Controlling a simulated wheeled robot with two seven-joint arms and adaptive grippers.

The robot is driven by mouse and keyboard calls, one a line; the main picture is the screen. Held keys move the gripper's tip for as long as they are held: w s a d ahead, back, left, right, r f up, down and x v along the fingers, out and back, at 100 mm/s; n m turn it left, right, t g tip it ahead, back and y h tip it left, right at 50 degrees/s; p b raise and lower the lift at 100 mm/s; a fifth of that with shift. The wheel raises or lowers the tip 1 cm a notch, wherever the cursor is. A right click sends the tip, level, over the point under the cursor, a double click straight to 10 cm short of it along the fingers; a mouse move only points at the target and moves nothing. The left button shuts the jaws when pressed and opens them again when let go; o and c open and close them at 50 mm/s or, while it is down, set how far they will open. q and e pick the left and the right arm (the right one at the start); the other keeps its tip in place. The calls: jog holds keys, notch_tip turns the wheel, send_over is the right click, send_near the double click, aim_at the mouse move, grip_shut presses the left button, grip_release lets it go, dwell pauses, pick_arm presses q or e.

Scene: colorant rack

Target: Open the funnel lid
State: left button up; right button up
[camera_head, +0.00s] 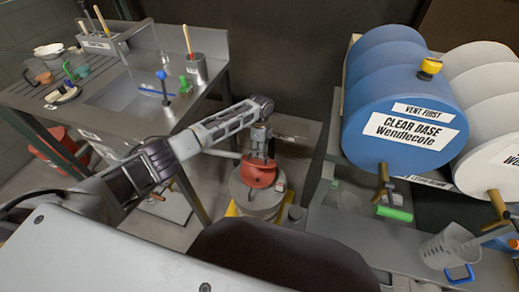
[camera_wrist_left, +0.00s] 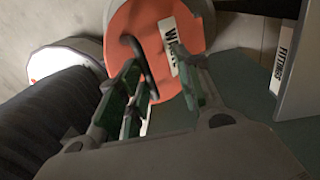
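The orange-red funnel lid (camera_head: 258,176) sits on top of a pale drum (camera_head: 257,202) on the floor in the head view. In the left wrist view the lid (camera_wrist_left: 190,28) is a round orange disc with a white label and a dark bent handle (camera_wrist_left: 137,58). My left gripper (camera_head: 260,154) reaches down to the lid from above. In the wrist view its green-padded fingers (camera_wrist_left: 157,66) are apart, with the handle showing between them. I cannot tell whether they touch it. The right gripper is not in view.
A metal sink bench (camera_head: 125,85) with tools stands at the left. Blue drums (camera_head: 380,85) and white drums on a rack stand at the right, with a measuring jug (camera_head: 448,246) below. A box labelled fittings (camera_wrist_left: 285,58) is beside the lid in the wrist view.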

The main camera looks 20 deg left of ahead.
pick_arm(q)
notch_tip(320, 180, up, 12)
jog(key=w, duration=0.1)
dwell(0.6)
jog(key=shift+s+f, duration=0.15)
dwell(0.5)
